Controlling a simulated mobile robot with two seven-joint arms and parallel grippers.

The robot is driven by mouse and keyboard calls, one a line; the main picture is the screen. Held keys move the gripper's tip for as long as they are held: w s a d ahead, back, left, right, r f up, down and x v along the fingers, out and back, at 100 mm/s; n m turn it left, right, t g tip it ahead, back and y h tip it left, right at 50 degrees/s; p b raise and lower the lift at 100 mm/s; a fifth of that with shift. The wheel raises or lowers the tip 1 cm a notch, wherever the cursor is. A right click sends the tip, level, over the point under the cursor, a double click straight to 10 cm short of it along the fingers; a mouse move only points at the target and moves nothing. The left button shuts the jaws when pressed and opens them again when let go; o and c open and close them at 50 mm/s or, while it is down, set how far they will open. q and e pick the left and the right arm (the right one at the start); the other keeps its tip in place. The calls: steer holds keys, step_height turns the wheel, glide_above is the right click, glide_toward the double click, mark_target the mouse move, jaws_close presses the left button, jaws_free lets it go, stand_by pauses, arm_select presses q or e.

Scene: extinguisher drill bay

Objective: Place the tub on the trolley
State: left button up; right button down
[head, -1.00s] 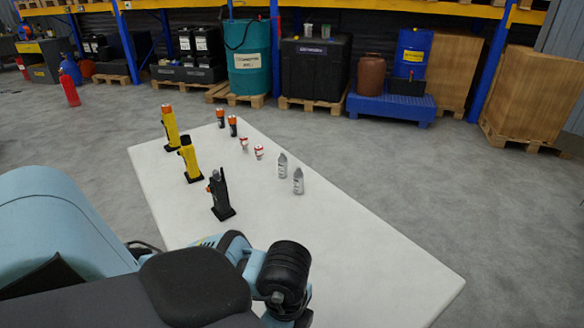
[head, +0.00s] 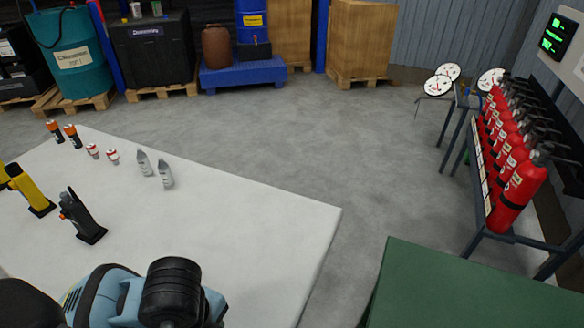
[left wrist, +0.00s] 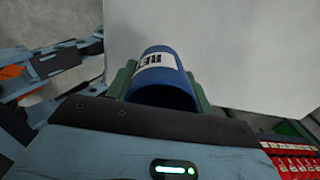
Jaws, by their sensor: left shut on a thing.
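The blue tub (left wrist: 172,82) shows in the left wrist view, with a white label carrying dark letters and its open end towards the camera. My left gripper (left wrist: 160,78) is shut on it, with a green finger on each side. Neither the tub nor the gripper's fingers show in the head view, where only parts of my arm show at the bottom left. A flat green top (head: 475,290) stands at the bottom right of the head view. It may be the trolley, but no wheels or handle show. My right gripper is not in view.
A white table (head: 240,235) holds yellow and black torches, batteries, small red-and-white items and grey bottles (head: 165,174). A rack of red extinguishers (head: 520,185) stands at the right. A floor gap separates the white table and green top. Pallets line the back.

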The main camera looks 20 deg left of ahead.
arm_select(q)
steer(key=m, duration=0.2)
steer(key=w+m, duration=0.1)
steer(key=m, duration=0.1)
steer(key=shift+d+r, duration=0.15)
steer(key=shift+r, duration=0.15)
steer(key=m, duration=0.3)
steer(key=shift+w+d+r+m, duration=0.15)
steer(key=shift+w+r+m, duration=0.05)
steer(key=shift+w+m, duration=0.2)
steer(key=w+r+n, duration=0.4)
steer(key=n, duration=0.9)
steer(key=w+r+n, duration=0.4)
steer(key=n, duration=0.9)
steer(key=shift+w+n, duration=0.2)
steer(key=shift+n, duration=0.1)
steer(key=shift+r, duration=0.1)
